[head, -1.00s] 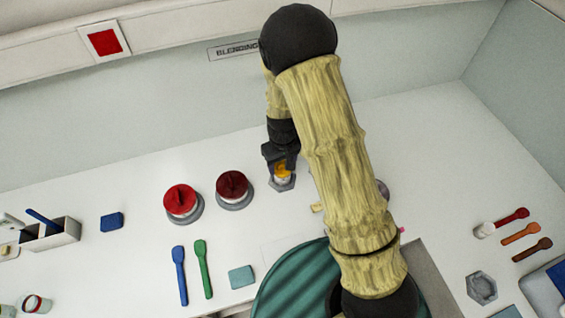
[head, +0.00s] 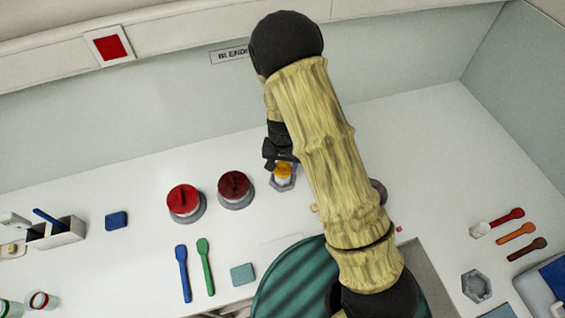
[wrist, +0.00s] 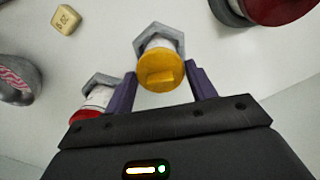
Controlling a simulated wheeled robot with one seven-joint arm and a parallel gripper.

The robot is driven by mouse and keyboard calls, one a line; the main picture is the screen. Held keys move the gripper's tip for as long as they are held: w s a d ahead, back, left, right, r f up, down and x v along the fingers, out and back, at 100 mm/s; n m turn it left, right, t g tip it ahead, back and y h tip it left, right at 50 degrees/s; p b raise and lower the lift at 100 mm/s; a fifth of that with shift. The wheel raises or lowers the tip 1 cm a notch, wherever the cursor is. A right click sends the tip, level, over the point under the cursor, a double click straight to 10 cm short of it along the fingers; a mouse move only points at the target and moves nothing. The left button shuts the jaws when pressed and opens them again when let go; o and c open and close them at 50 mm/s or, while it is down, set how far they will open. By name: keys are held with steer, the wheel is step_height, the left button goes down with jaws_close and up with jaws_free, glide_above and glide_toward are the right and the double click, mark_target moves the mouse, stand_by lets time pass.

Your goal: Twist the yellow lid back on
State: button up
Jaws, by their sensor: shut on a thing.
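The yellow lid (wrist: 162,73), with a raised bar across its top, sits on a small white jar (wrist: 157,43) in the wrist view. The jar stands in a grey hexagonal holder (wrist: 173,35). In the head view the yellow lid (head: 283,169) shows on the jar just below my gripper (head: 281,162). My gripper (wrist: 161,71) is shut on the lid, with one purple finger at each side. Whether the lid is seated on its thread cannot be told.
A red-lidded jar (wrist: 95,98) in another holder stands close to the left finger in the wrist view. In the head view, a red-lidded pot (head: 183,199) and a dark red-lidded pot (head: 235,186) stand left of the jar. Blue and green spoons (head: 204,262) lie in front.

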steer(key=m, duration=0.3)
steer(key=shift+p, duration=0.4)
steer(key=shift+m+p, duration=0.6)
steer(key=shift+m, duration=0.5)
steer(key=shift+m+p, duration=0.5)
steer(key=shift+m, duration=0.9)
steer(key=shift+m+p, duration=0.5)
steer(key=shift+m, duration=0.3)
steer(key=shift+f+m, duration=0.1)
steer(key=shift+m, duration=0.3)
steer(key=o, duration=1)
